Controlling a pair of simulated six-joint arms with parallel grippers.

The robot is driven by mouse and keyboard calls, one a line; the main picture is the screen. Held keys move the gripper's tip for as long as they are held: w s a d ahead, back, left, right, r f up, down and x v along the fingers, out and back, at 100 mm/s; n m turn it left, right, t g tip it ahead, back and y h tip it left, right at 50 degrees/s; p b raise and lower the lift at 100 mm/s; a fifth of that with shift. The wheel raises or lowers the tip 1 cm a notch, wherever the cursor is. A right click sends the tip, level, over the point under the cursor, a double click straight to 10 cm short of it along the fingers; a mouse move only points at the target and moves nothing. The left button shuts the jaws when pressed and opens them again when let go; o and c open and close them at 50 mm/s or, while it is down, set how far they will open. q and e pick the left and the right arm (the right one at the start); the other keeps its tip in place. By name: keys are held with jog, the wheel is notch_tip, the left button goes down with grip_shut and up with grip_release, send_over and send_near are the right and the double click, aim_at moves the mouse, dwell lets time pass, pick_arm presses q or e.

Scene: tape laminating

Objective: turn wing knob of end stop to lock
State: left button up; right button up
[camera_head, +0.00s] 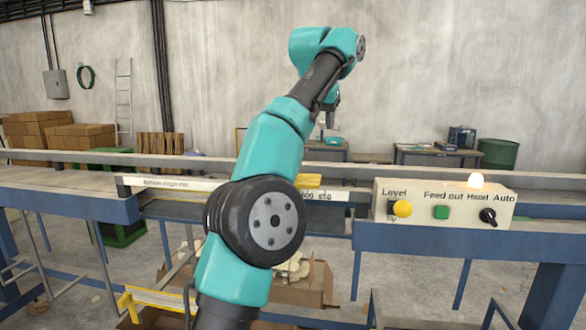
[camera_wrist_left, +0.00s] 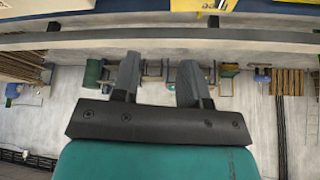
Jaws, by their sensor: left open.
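My left arm rises through the middle of the head view. My left gripper (camera_head: 333,122) shows only small and partly hidden behind the arm, above the far rail of the machine. In the left wrist view the left gripper (camera_wrist_left: 158,72) is open, its two grey fingers apart with nothing between them. The end stop and its wing knob cannot be made out for certain. A yellow part (camera_head: 311,181) on the numbered scale rail (camera_head: 318,196) is partly covered by my arm. A yellow part (camera_wrist_left: 198,5) also shows at the top edge of the left wrist view, away from the fingers.
A control box (camera_head: 445,205) with a yellow button, green button and black selector stands on the blue frame at right. A long grey rail (camera_head: 450,176) runs behind. Cardboard (camera_head: 310,283) lies below the machine. The air above the rails is free either side of my arm.

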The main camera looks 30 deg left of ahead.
pick_arm(q)
jog(key=s+a+r+n+g+y, duration=0.1)
jog(key=s+a+r+n, duration=0.1)
jog(key=s+a, duration=0.3)
jog(key=shift+s+a+n, duration=0.25)
jog(key=shift+a+n, duration=0.25)
jog(key=shift+a, duration=0.45)
jog(key=shift+w+f, duration=0.1)
jog(key=shift+w, duration=0.05)
jog(key=x, duration=1.7)
grip_shut()
